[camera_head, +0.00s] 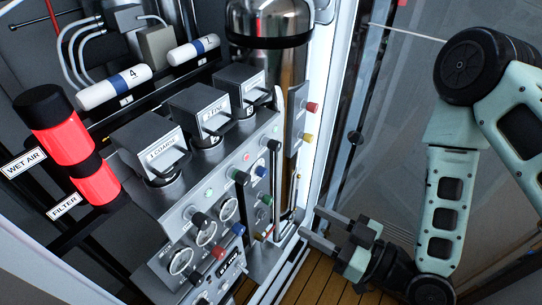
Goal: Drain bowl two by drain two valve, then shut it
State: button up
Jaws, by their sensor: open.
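Three grey box-shaped housings stand in a row on the panel. The middle one, labelled "2 FINE" (211,119), has a dark bowl top (207,139) under it; the rest of that bowl is hidden by the panel front. I cannot read which is the drain two valve. My gripper (311,222) is open and empty at the lower right of the panel, pointing left towards it and apart from the knobs.
A white door frame (318,130) stands right of the panel, left of my arm. Red and yellow knobs (308,122) stick out near it. Gauges (206,234) line the lower panel. A red and black cylinder (62,135) stands at left. Wooden floor (325,285) shows below my gripper.

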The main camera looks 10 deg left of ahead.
jog(key=b, duration=1)
send_near(247, 181)
jog(key=f+b, duration=0.1)
jog(key=b, duration=0.2)
jog(key=shift+w, duration=0.1)
jog(key=shift+a+b, duration=0.1)
jog(key=shift+b, duration=0.7)
jog(key=b+x, duration=0.1)
jog(key=x, duration=0.2)
jog(key=b+x, duration=0.1)
jog(key=x, duration=0.1)
jog(key=b+x, duration=0.1)
jog(key=x, duration=0.2)
jog(key=shift+w+a+r+b, duration=0.15)
jog(key=shift+a+r+b, duration=0.2)
jog(key=shift+r, duration=0.05)
jog(key=c, duration=1)
